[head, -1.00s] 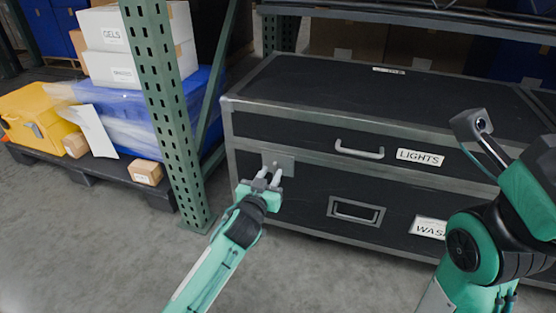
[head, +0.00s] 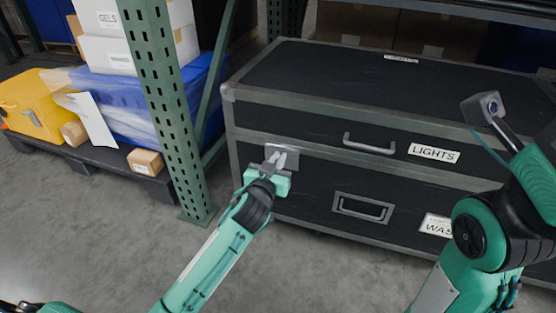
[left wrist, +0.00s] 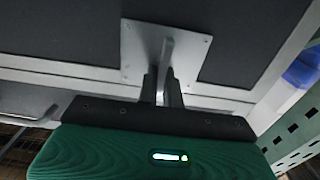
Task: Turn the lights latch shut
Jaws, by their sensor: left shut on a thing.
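The lights case (head: 370,90) is a black case with grey metal edges and a white LIGHTS label, above a lower black drawer or case. Its latch shows as a grey plate (head: 284,151) at the left of the front, and the plate also fills the middle of the left wrist view (left wrist: 190,50). My left gripper (head: 278,162) is at the latch, its fingers shut on the upright latch handle (left wrist: 167,52). The fingers hide part of the handle. My right arm is at the right of the head view; its fingertips are not clearly seen.
A green perforated rack post (head: 172,110) stands left of the case. Behind it are a yellow case (head: 36,105), a blue wrapped load (head: 130,118) and white boxes (head: 110,60) on a dark pallet. Grey floor in front is clear.

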